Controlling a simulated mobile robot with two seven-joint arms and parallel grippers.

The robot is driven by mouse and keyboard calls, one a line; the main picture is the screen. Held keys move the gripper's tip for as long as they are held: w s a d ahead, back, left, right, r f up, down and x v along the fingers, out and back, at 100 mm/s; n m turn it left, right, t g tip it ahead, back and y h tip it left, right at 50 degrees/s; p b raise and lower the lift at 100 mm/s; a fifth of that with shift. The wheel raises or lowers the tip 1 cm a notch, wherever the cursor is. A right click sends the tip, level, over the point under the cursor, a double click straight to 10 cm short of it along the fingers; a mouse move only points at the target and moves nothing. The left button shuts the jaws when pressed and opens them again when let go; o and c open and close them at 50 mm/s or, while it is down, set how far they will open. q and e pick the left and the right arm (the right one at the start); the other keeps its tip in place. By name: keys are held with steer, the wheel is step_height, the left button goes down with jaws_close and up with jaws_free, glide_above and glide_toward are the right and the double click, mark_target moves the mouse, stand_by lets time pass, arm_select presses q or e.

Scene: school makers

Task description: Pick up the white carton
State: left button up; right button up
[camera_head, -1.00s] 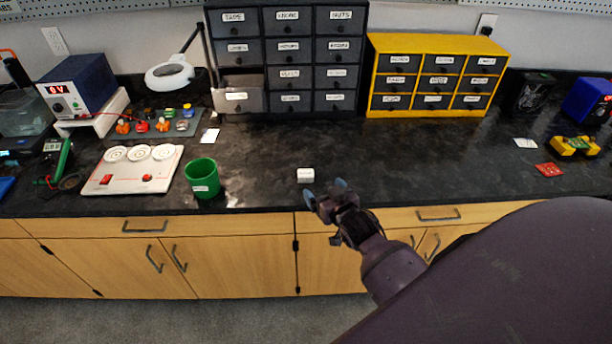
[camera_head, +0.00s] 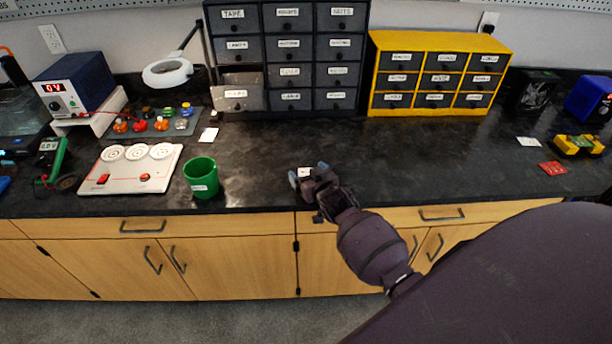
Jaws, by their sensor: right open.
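The small white carton (camera_head: 304,171) sits on the black countertop near its front edge, in the middle of the head view. My right gripper (camera_head: 307,176) reaches in from the lower right and is open. Its fingertips are at the carton and hide much of it, so only a small part of the top shows. I cannot tell whether the fingers touch it. My left gripper is not in view.
A green cup (camera_head: 201,178) stands left of the carton. A white panel with dials (camera_head: 131,168) lies further left. Dark drawer units (camera_head: 288,60) and a yellow drawer unit (camera_head: 437,74) stand at the back. The countertop (camera_head: 400,150) right of the carton is clear.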

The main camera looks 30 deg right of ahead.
steer(key=shift+c, duration=0.3)
steer(key=c, duration=0.9)
